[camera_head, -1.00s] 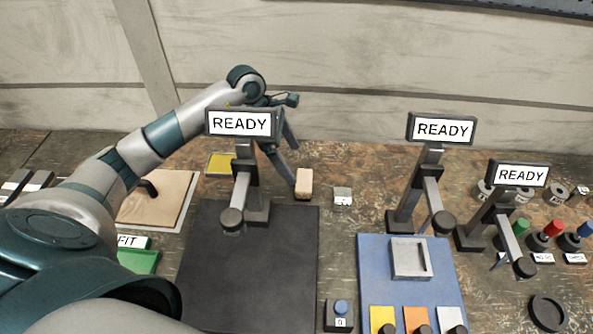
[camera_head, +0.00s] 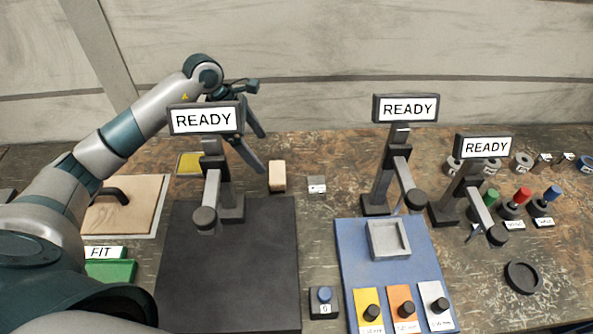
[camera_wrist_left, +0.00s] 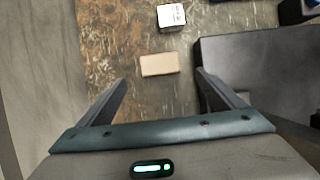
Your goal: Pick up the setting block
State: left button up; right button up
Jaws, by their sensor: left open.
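Two small blocks lie on the bench, and I cannot tell for sure which is the setting block. One is a plain tan block (camera_head: 277,175), also in the left wrist view (camera_wrist_left: 160,64). The other is a smaller silver block (camera_head: 316,184) with a white label, at the top of the wrist view (camera_wrist_left: 171,17). My left gripper (camera_head: 262,153) is open and empty, just left of the tan block in the head view. In the wrist view its fingertips (camera_wrist_left: 160,84) spread to either side of the tan block, which lies just ahead. My right gripper is not in view.
A gauge stand with a READY screen (camera_head: 206,118) stands on a dark plate (camera_head: 230,265) close to my left arm. Two more READY stands (camera_head: 405,108) (camera_head: 484,147) are to the right. A blue plate (camera_head: 350,250) carries a grey tray (camera_head: 388,240).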

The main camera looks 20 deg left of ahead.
aim_at(317, 188)
jog(key=k+j+z, duration=0.2)
jog(key=j+z, duration=0.15)
jog(key=k+j+z, duration=0.2)
jog(key=j+z, duration=0.2)
jog(key=k+j+z, duration=0.35)
